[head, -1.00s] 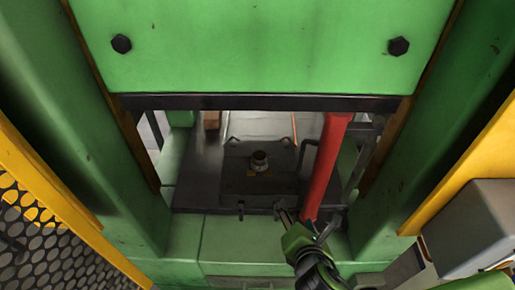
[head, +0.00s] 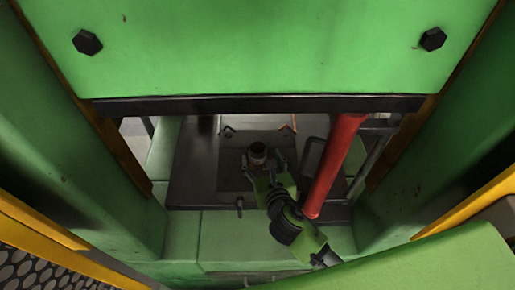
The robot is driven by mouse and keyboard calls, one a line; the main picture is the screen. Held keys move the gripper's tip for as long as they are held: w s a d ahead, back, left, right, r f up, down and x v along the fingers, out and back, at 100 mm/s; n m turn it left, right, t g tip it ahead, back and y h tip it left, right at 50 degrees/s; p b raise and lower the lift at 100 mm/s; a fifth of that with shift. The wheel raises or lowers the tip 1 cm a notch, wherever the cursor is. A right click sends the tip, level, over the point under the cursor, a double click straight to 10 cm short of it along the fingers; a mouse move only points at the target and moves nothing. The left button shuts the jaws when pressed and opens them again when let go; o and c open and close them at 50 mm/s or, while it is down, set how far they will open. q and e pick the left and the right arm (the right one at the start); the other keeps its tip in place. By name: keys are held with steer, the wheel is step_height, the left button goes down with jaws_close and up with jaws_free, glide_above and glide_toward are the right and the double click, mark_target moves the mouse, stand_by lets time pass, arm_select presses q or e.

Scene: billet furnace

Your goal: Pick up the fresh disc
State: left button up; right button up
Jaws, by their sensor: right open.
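My right gripper (head: 270,172), with green and black parts, is open. Its fingers reach in from the front right, just below and right of the round piece. I cannot tell whether they touch it. My left gripper is not in view.
The green press block (head: 260,55) with a dark lower edge hangs above the bed. A red slanted bar (head: 335,165) stands close right of my gripper. Green columns (head: 105,165) close both sides. Yellow-framed mesh (head: 50,262) is at the lower left.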

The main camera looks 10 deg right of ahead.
mark_target(258, 149)
steer(key=shift+w+f, duration=0.15)
steer(key=shift+w, duration=0.55)
steer(key=x, duration=0.3)
steer(key=shift+w+f, duration=0.15)
steer(key=shift+w, duration=0.05)
steer(key=shift+w+f, duration=0.1)
steer(key=shift+w, duration=0.1)
steer(key=shift+c, duration=1.1)
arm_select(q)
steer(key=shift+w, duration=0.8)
arm_select(e)
steer(key=c, duration=1.3)
steer(key=shift+r, duration=0.2)
